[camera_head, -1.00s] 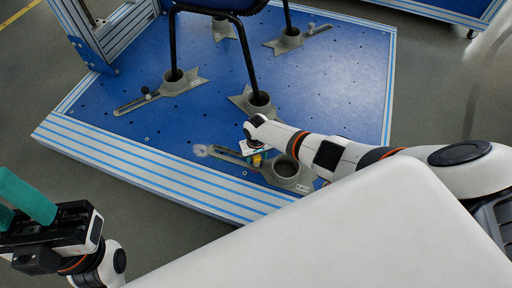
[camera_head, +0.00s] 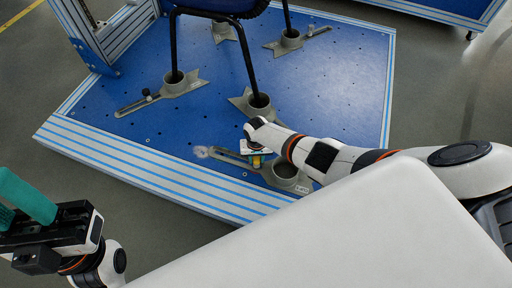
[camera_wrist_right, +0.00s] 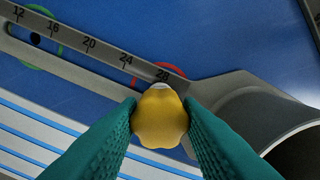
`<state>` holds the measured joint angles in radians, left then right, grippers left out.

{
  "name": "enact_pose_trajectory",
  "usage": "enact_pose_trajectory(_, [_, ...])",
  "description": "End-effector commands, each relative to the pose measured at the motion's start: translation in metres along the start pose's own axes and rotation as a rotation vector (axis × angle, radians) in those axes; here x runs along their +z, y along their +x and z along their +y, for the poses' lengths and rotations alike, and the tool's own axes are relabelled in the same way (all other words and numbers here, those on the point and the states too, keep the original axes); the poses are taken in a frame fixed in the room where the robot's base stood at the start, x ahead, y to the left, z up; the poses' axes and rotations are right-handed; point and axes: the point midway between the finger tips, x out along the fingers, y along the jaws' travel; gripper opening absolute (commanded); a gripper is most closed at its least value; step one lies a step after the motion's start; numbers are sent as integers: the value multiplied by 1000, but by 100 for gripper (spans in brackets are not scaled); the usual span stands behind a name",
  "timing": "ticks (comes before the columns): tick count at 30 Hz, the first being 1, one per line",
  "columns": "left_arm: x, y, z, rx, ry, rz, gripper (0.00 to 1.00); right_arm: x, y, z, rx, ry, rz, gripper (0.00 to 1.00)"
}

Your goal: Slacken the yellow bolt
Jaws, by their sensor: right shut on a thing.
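The yellow bolt (camera_wrist_right: 160,118) has a lobed knob head and sits at the slotted grey bracket near the platform's front edge. In the right wrist view the two green fingers of my right gripper (camera_wrist_right: 160,125) are shut on the bolt, one on each side. In the head view only a little of the yellow bolt (camera_head: 257,161) shows under my right wrist, and the fingers are mostly hidden. My left gripper (camera_head: 22,205) is at the lower left, away from the platform, with green fingers; their gap is unclear.
The bracket (camera_wrist_right: 85,50) carries a number scale, with green and red rings near it. Its round cup (camera_head: 286,170) is empty. A chair's black legs stand in other brackets (camera_head: 182,82) on the blue platform (camera_head: 335,75). A metal frame (camera_head: 110,40) stands at upper left.

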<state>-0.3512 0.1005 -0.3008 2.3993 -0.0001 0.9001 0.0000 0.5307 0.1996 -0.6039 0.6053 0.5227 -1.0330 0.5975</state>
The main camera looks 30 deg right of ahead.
Motion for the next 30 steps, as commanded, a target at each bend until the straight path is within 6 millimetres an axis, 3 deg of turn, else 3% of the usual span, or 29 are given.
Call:
enact_pose_trajectory(6, [-1, -3, 0, 0, 0, 0, 36, 0, 1, 0, 0, -244, 1, 8])
enact_pose_trajectory(17, [-1, -3, 0, 0, 1, -1, 36, 0, 0, 0, 0, -293, 1, 8])
enact_pose_trajectory(24, [-1, -7, 0, 0, 1, -1, 36, 0, 1, 0, 0, -567, 0, 8])
enact_pose_trajectory(30, [-1, -7, 0, 0, 1, -2, 36, 0, 0, 0, 0, -627, 1, 8])
